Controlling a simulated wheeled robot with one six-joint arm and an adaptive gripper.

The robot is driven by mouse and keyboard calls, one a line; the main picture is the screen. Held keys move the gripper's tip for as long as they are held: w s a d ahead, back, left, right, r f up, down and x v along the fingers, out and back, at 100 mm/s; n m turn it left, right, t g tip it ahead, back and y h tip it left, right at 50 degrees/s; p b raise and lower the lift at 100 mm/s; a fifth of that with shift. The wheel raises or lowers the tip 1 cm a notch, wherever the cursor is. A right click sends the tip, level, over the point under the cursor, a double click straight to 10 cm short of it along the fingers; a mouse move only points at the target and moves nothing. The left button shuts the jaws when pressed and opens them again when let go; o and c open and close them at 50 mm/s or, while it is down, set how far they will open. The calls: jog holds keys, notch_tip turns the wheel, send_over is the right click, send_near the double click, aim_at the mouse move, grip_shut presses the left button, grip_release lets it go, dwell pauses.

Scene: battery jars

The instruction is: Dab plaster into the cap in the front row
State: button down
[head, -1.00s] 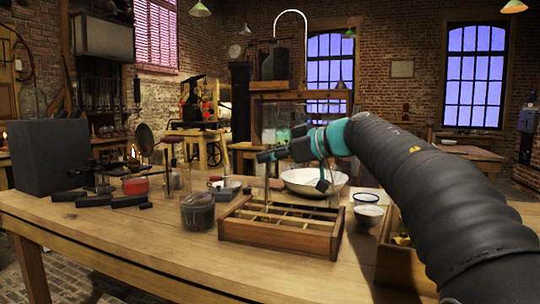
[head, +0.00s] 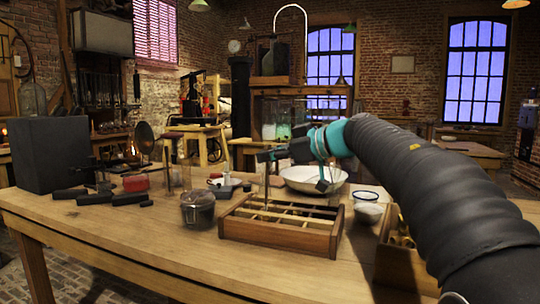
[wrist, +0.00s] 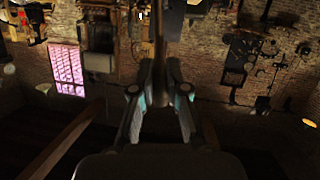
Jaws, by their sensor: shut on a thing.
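My gripper (head: 268,155) hangs above the wooden divided tray (head: 320,244). It is shut on a thin dark upright tool (head: 267,184), whose lower end reaches down towards the tray's back left part. In the wrist view the two fingers (wrist: 158,78) close on the tool's dark shaft (wrist: 158,25). I cannot tell whether the tool's tip touches anything. The tray has several compartments; I cannot make out a cap or plaster in them. A wide white bowl (head: 300,181) stands behind the tray, partly hidden by my gripper.
Right of the tray are a small white bowl (head: 366,196) and a wooden box (head: 396,264) partly behind my arm. A dark-filled glass jar (head: 197,212) stands left of it. Black pieces (head: 130,198) and a dark block (head: 50,156) lie further left. The front table strip is clear.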

jog(key=shift+f+b, duration=0.3)
jog(key=shift+f, duration=1.25)
dwell(1.8)
jog(key=shift+r, duration=0.15)
